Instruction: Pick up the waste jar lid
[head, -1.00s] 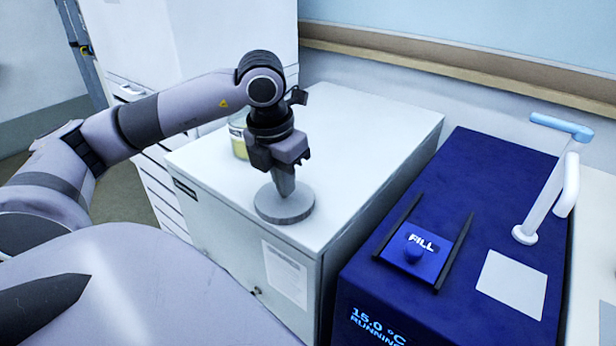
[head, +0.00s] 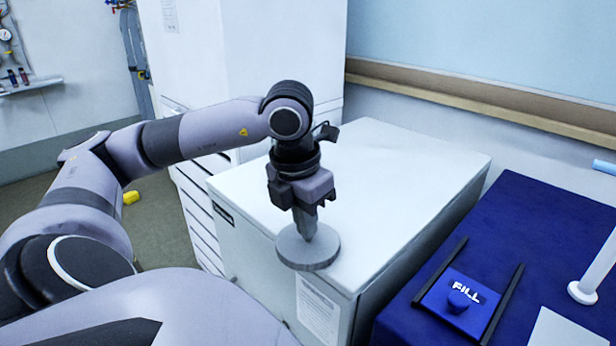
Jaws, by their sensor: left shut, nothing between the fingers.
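A round, flat grey disc (head: 308,250), which looks like the waste jar lid, is at the front edge of the white cabinet top (head: 400,190). Its near rim overlaps that edge in the picture. My left gripper (head: 307,225) points down over the disc, fingers shut, tips at the middle of its upper face. The fingers hide part of the disc. I cannot tell whether the disc rests on the cabinet or sits slightly above it. The waste jar is not visible now. My right gripper is not in view.
A dark blue unit (head: 420,325) with a blue FILL cover (head: 461,297) between two black rails stands at the right. A white post (head: 598,265) rises from it. A tall white cabinet (head: 250,50) stands behind my arm. The cabinet top's right part is clear.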

